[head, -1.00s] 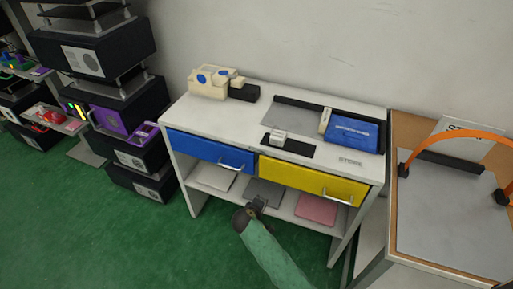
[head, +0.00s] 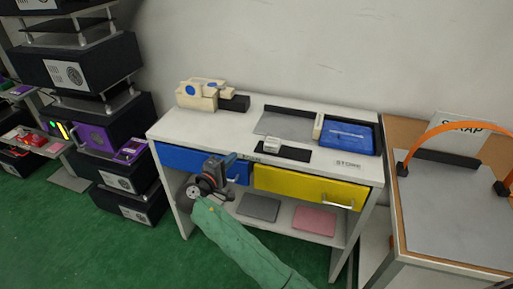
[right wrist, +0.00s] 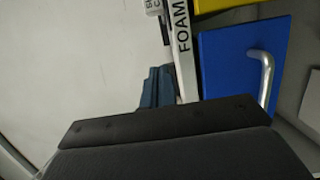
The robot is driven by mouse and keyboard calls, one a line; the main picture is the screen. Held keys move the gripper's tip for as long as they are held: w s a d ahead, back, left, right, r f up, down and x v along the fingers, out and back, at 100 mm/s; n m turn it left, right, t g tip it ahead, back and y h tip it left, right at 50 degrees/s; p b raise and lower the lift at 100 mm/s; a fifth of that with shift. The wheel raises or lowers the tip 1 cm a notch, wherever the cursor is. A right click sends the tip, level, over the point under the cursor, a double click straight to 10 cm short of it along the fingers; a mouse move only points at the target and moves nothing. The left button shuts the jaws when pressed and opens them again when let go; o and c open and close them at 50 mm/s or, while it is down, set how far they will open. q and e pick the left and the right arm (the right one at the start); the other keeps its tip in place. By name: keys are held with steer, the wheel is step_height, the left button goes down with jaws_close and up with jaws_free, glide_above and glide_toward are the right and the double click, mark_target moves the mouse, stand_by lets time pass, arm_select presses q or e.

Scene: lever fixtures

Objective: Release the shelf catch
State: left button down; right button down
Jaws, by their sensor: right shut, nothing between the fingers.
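No part that I can single out as the shelf catch shows. The blue drawer (head: 186,158) is in the left of the white bench (head: 182,128), its handle partly hidden by my right gripper in the head view. The drawer (right wrist: 238,65) and its metal handle (right wrist: 265,78) show in the right wrist view. My right gripper (head: 229,161) is shut and empty, in front of the blue drawer with its tips near the bench top's front edge. Its bluish tips (right wrist: 156,88) show beside the edge labelled FOAM. Contact cannot be told. My left gripper is out of view.
The yellow drawer (head: 305,185) is at right, with a grey pad (head: 259,207) and pink pad (head: 314,220) on the lower shelf (head: 285,222). A side table (head: 455,220) is at right.

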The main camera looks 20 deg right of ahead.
mark_target(259, 150)
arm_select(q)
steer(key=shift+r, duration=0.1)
arm_select(e)
steer(key=shift+w+d, duration=0.1)
